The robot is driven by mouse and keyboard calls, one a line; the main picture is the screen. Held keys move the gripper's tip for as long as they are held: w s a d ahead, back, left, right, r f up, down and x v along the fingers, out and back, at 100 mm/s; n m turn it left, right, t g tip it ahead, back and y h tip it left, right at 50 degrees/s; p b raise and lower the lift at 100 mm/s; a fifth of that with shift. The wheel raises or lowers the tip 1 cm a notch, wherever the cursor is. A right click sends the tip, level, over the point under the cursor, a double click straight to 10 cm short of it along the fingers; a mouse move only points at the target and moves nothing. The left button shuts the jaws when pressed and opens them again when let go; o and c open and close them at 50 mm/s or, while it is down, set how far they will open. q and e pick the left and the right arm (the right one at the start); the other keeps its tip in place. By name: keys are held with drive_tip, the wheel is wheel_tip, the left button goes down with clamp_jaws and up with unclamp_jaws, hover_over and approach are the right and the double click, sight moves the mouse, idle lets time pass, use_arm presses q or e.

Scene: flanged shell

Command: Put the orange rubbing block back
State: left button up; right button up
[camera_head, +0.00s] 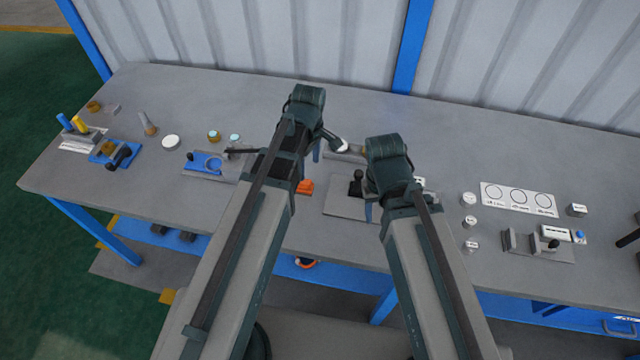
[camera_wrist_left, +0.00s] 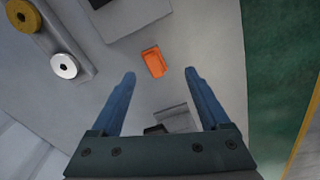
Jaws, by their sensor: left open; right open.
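The orange rubbing block (camera_head: 305,186) lies on the grey bench top, just right of my left forearm in the head view. In the left wrist view the block (camera_wrist_left: 154,62) shows whole, a little beyond the fingertips and between their lines. My left gripper (camera_wrist_left: 160,74) is open with nothing between its blue fingers; the block is apart from both. In the head view the left gripper (camera_head: 317,154) is mostly hidden by its own wrist. My right gripper (camera_head: 368,211) is above the bench by a grey plate (camera_head: 343,206) and is mostly hidden by its arm.
A black-knobbed part (camera_head: 356,184) stands on the grey plate. Blue fixtures (camera_head: 206,162) are at left. White-topped cylinders (camera_head: 469,221), a circle-marked card (camera_head: 518,199) and a grey fixture (camera_head: 540,248) are at right. The wall closes the back; the bench's front strip is largely clear.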

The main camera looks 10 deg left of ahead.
use_arm(q)
drive_tip(key=s+d+m, duration=0.8)
drive_tip(key=s+m, duration=0.4)
drive_tip(key=m, duration=0.5)
drive_tip(key=shift+m+y, duration=0.3)
drive_tip(key=shift+y, duration=0.1)
use_arm(e)
drive_tip(key=shift+f, duration=0.1)
use_arm(q)
drive_tip(key=shift+f+b, duration=0.8)
drive_tip(key=shift+b, duration=0.1)
use_arm(e)
drive_tip(key=shift+f, duration=0.8)
